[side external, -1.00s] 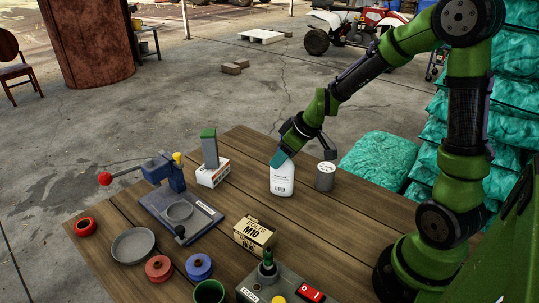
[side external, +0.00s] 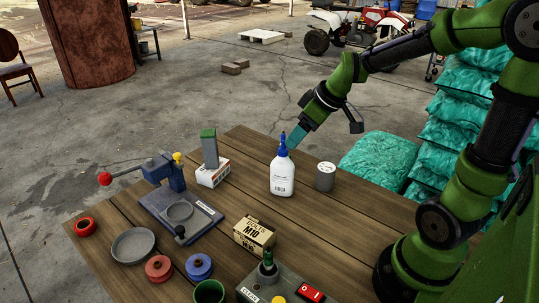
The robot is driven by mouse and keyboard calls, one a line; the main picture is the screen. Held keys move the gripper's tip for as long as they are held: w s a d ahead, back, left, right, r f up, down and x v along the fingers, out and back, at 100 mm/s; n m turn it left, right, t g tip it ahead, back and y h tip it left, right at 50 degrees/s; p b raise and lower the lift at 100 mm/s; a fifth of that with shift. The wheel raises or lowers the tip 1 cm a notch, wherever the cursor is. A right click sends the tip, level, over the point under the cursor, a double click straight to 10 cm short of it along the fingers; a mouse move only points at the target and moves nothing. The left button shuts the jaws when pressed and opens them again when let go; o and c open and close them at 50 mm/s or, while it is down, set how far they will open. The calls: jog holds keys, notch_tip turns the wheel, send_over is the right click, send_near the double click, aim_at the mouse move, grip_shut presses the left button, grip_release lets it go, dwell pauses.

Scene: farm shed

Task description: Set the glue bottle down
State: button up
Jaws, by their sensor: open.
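My gripper (side external: 292,142) is open, just above and to the right of the bottle's blue nozzle. In this view its teal fingertips appear close to the nozzle; I cannot tell the exact gap. Nothing shows between the fingers.
A grey can (side external: 325,177) stands close to the right of the bottle. A box with a green-topped block (side external: 211,160) is to the left. A press fixture (side external: 178,205), a bolt box (side external: 254,236) and a switch box (side external: 285,288) stand nearer. Bare table lies right of the bolt box.

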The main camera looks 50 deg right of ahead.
jog(key=s+a+r+m+t+y, duration=0.1)
jog(key=s+a+r+m, duration=0.5)
jog(key=s+a, duration=0.4)
jog(key=shift+s, duration=0.95)
